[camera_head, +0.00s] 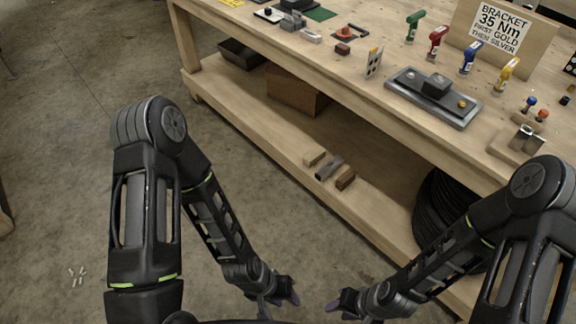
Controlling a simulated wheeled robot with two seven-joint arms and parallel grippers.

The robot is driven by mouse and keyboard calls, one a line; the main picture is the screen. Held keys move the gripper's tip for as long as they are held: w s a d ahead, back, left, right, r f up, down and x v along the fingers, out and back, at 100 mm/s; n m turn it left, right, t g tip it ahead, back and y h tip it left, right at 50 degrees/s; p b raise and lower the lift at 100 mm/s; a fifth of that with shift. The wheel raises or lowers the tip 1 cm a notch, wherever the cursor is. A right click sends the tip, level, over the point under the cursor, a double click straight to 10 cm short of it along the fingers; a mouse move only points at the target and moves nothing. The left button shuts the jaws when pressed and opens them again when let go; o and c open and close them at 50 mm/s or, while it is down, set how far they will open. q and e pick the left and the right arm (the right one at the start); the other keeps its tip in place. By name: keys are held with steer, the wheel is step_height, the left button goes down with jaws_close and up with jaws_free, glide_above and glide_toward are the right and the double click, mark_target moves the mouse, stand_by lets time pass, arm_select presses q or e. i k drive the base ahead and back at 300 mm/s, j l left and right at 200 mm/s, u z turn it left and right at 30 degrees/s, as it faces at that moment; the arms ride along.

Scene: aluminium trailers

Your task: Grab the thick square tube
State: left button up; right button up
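A grey metal tube (329,168) lies on the lower shelf of the workbench, between two small wooden blocks (315,158) (345,178). Its near end looks dark and hollow; its wall thickness is too small to judge. A silver metal piece (525,136), perhaps another square tube, sits in a wooden holder at the right of the bench top. My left gripper (287,291) and my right gripper (345,301) are low, in front of the bench, apart from both metal pieces. Nothing shows held in them. Their finger gaps cannot be made out.
The lower shelf (270,130) also holds a brown box (297,92), a dark tray (241,53) and a black coil (436,213). Concrete floor is open at left.

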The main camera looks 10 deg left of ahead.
mark_target(332, 164)
steer(key=i+j, duration=1)
steer(key=i+j+z, duration=0.15)
steer(key=z, duration=1.65)
